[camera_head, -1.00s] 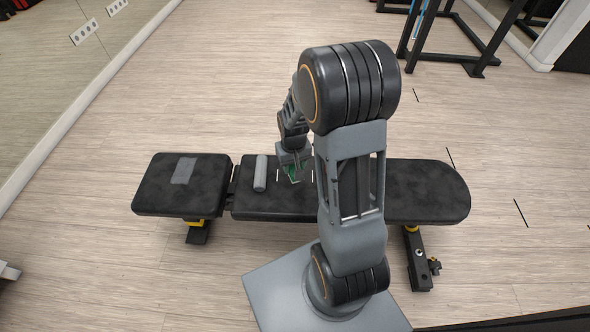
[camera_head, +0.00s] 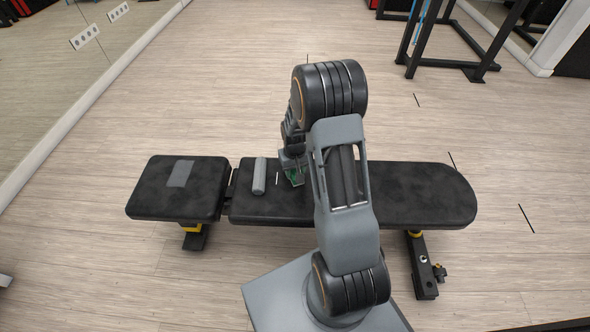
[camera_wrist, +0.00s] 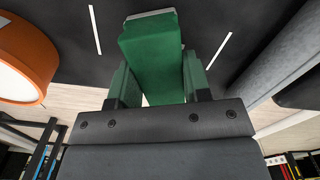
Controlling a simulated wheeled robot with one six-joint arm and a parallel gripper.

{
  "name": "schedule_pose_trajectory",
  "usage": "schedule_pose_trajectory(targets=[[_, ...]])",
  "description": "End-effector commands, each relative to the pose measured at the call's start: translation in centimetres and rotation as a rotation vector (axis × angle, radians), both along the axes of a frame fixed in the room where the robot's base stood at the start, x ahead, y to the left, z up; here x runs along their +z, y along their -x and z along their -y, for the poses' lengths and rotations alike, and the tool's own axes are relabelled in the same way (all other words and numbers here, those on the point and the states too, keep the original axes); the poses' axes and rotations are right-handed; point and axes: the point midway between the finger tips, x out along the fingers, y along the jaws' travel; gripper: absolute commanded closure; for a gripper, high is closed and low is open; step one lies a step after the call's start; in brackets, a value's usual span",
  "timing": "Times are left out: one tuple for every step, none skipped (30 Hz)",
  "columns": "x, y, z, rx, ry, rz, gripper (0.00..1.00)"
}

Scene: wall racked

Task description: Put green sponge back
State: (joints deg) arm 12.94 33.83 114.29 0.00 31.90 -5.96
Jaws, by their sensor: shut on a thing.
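The green sponge (camera_head: 295,177) is in my gripper (camera_head: 294,180), low over the middle section of the black padded bench (camera_head: 420,193). In the wrist view the sponge (camera_wrist: 152,55) is a green block between the two fingers of my gripper (camera_wrist: 157,76), which is shut on it. Its far end has a thin grey edge. Two white lines on the black surface show on either side of it in the wrist view. I cannot tell whether the sponge touches the bench. My arm hides part of the bench.
A grey cylinder (camera_head: 259,176) lies on the bench just left of my gripper. A flat grey patch (camera_head: 180,173) is on the left pad. A black rack (camera_head: 450,65) stands at the back right, and a mirror wall (camera_head: 60,75) is at the left. Much wooden floor is clear.

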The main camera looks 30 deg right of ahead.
Motion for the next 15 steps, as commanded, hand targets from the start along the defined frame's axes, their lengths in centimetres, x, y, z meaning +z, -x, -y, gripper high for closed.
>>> schedule_pose_trajectory(targets=[[0.10, -0.04, -0.01, 0.000, 0.000, 0.001, 0.79], [0.11, -0.03, -0.01, 0.000, 0.000, 0.001, 0.79], [0.12, -0.03, -0.01, 0.000, 0.000, 0.001, 0.79], [0.12, -0.03, -0.01, 0.000, 0.000, 0.001, 0.79], [0.10, -0.03, -0.01, 0.000, 0.000, 0.001, 0.79], [0.04, -0.02, -0.01, 0.000, 0.000, 0.001, 0.79], [-0.04, -0.02, -0.02, 0.000, 0.000, 0.001, 0.79], [-0.14, -0.01, -0.02, 0.000, 0.000, 0.001, 0.79], [-0.28, -0.01, -0.02, 0.000, 0.000, 0.000, 0.79], [-0.39, -0.01, -0.02, 0.000, 0.000, 0.000, 0.79], [-0.48, -0.01, -0.02, 0.000, 0.000, 0.000, 0.79], [-0.33, -0.01, -0.02, 0.000, 0.000, 0.000, 0.52], [-0.32, -0.01, -0.02, 0.000, 0.000, 0.000, 0.49], [-0.32, -0.01, -0.02, 0.000, 0.000, 0.000, 0.46], [-0.32, -0.01, -0.02, 0.000, 0.000, 0.000, 0.43]])
